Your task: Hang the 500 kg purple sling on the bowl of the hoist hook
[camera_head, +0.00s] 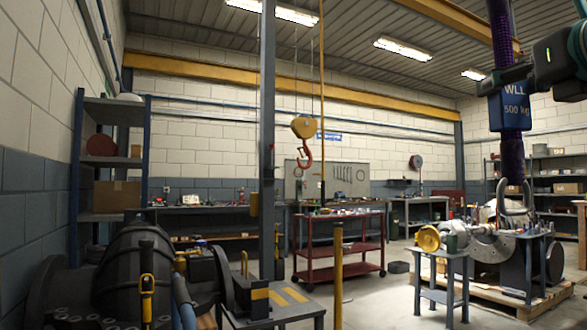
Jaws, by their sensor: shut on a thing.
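The purple sling (512,155) hangs in the right part of the view, close to me, with a blue tag (514,108) reading WLL 500 kg. Its upper part runs out of the top of the picture. My gripper (503,78) is shut on the sling just above the tag; its fingers are partly hidden. The red hoist hook (306,156) hangs below a yellow hook block (303,127) left of centre, farther back and well apart from the sling. Its bowl is empty.
A grey post (267,150) stands just left of the hook. A red cart (340,250) stands below and beyond it. Dark casing machinery (130,270) fills the lower left. Machine parts on a pallet (490,296) stand lower right, beneath the sling. A yellow bollard (338,262) stands near the middle.

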